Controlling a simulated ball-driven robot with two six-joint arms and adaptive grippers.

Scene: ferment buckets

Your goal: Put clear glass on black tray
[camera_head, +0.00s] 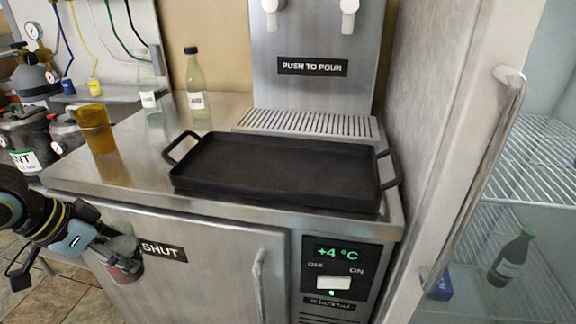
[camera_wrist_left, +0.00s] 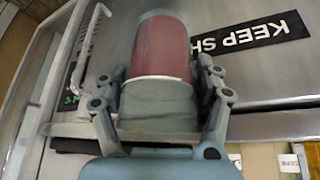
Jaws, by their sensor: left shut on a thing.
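The black tray (camera_head: 275,166) lies on the steel counter in the head view, empty, with a handle at each end. My left gripper (camera_head: 124,256) is low at the left, in front of the counter's front face and below its top. It is shut on a dark red cylindrical vessel (camera_head: 126,270), partly hidden by the fingers. In the left wrist view the vessel (camera_wrist_left: 161,52) sits between the fingers, with a grey end and a pale line around it. I cannot tell whether it is the clear glass. My right gripper is not in view.
An amber glass (camera_head: 96,128) stands on the counter left of the tray. Two bottles, one greenish (camera_head: 196,78) and one clear (camera_head: 147,88), stand behind it. A tap tower (camera_head: 313,45) with a drip grate (camera_head: 305,123) is behind the tray. An open fridge door (camera_head: 465,150) is at the right.

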